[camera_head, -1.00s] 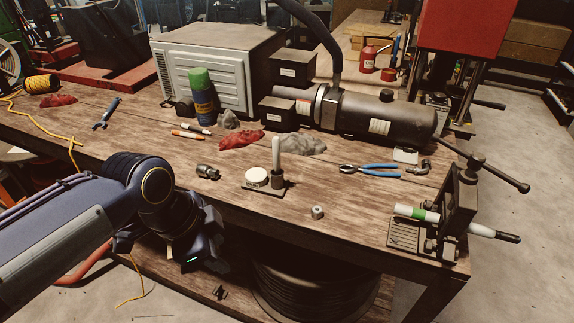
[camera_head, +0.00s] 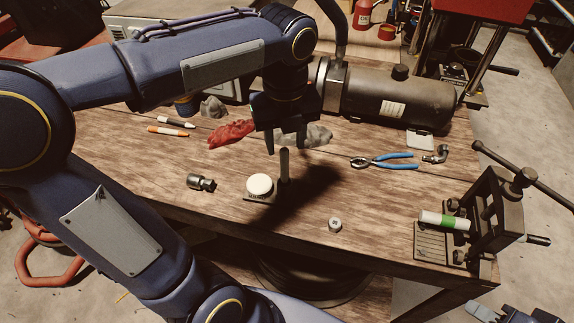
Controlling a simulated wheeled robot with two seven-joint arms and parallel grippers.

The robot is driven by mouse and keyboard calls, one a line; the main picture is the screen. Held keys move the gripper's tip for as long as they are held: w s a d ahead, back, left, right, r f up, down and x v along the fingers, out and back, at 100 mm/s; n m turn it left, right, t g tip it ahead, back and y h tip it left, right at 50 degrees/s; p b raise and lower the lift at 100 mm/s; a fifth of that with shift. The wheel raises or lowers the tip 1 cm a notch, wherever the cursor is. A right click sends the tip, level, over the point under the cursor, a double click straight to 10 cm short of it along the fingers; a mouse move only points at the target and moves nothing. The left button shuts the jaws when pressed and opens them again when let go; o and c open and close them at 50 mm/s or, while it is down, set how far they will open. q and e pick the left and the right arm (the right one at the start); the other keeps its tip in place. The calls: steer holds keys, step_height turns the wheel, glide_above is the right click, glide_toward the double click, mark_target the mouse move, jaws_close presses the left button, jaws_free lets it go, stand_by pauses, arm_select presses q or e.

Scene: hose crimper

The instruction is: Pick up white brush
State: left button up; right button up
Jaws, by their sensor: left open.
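The white brush (camera_head: 284,162) stands upright in a small dark holder beside a round white tin (camera_head: 260,186). It looks grey in my arm's shadow. My left gripper (camera_head: 288,145) points down right above the brush, its fingers open on either side of the brush's top in the picture. I cannot tell whether the top is between the fingers or still below them. The gripper looks empty.
The workbench (camera_head: 340,190) also holds a metal fitting (camera_head: 200,182), a small nut (camera_head: 334,224), blue-handled pliers (camera_head: 385,161), a red rag (camera_head: 231,134), a grey rag (camera_head: 308,136) and markers (camera_head: 167,131). A vise (camera_head: 490,215) is at the right edge.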

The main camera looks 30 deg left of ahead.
mark_target(284, 161)
arm_select(q)
steer(key=f, duration=0.6)
steer(key=shift+s, duration=0.25)
steer(key=shift+r, duration=0.1)
jaws_close()
